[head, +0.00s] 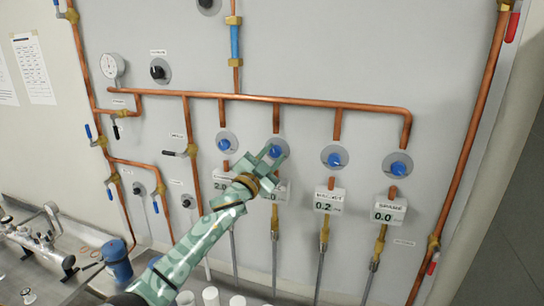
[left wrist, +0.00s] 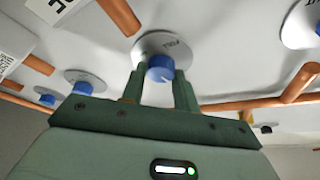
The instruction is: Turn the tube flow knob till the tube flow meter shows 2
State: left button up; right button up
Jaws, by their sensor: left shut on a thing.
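My left gripper (head: 270,155) is shut on a blue knob, the second from the left in the row of flow knobs. In the left wrist view, the blue knob (left wrist: 160,68) sits between the two green fingers (left wrist: 160,88), in front of a grey disc (left wrist: 163,44) with small upside-down lettering, probably TUBE. The meter under this knob (head: 278,192) is partly hidden by my gripper; only the end of its reading, a 0, shows. My right gripper is not in view.
Other blue knobs sit at left (head: 224,144) and right (head: 334,160), (head: 398,168). The meter at left (head: 221,182) seems to read 2.0; those at right read 0.2 (head: 328,200) and 0.0 (head: 384,212). Copper pipes (head: 300,101) cross the panel.

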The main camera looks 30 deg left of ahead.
pick_arm(q)
jog(key=o, duration=1)
jog(key=shift+c, duration=0.2)
jog(key=shift+s+f, duration=0.25)
jog(key=shift+s, duration=0.2)
jog(key=b+v, duration=0.4)
jog(key=v, duration=1.1)
jog(key=shift+s, duration=0.2)
